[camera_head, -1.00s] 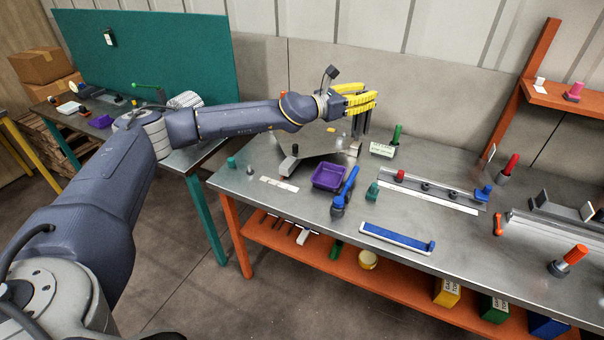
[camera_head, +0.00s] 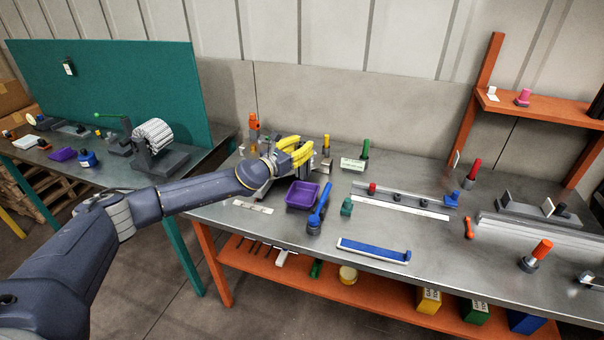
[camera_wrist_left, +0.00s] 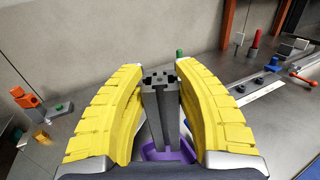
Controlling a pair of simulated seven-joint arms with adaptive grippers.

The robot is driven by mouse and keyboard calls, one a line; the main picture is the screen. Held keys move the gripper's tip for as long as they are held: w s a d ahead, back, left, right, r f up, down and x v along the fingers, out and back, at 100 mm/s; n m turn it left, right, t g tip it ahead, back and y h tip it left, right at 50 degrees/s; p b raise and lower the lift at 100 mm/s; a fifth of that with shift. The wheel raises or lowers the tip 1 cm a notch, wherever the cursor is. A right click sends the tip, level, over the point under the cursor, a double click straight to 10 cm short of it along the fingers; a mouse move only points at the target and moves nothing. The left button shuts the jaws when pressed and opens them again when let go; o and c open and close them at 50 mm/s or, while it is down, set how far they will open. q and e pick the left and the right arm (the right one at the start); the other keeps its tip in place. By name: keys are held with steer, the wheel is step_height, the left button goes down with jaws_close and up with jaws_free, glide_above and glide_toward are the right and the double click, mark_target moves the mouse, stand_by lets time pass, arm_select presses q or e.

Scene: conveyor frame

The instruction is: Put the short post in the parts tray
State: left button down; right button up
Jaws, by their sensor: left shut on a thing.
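The purple parts tray (camera_head: 303,207) sits on the grey metal bench; part of it also shows in the left wrist view (camera_wrist_left: 153,154), low between the fingers. My left gripper (camera_head: 303,151) is above the bench, just behind and above the tray in the head view. In the left wrist view its yellow fingers (camera_wrist_left: 160,95) are shut on a dark grey slotted post (camera_wrist_left: 163,104), which I take for the short post. The post is not clear in the head view. My right gripper is not in view.
A blue-handled tool (camera_head: 319,210) lies close to the tray's right side. A blue strip (camera_head: 373,250) lies near the front edge. Bare bench lies between.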

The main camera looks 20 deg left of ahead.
arm_select(q)
glide_above(299, 174)
steer(key=w, duration=0.2)
steer(key=f, duration=0.5)
steer(key=shift+s+d+f, duration=0.25)
steer(key=shift+d, duration=0.3)
steer(key=shift+w+d+f, duration=0.1)
steer(key=shift+f, duration=0.65)
steer(key=shift+a+f, duration=0.15)
steer(key=shift+a, duration=0.05)
steer(key=shift+a+f, duration=0.1)
steer(key=shift+f, duration=0.2)
steer(key=shift+d+f, duration=0.2)
steer(key=shift+f, duration=0.4)
steer(key=shift+a+f, duration=0.2)
steer(key=shift+f, duration=0.75)
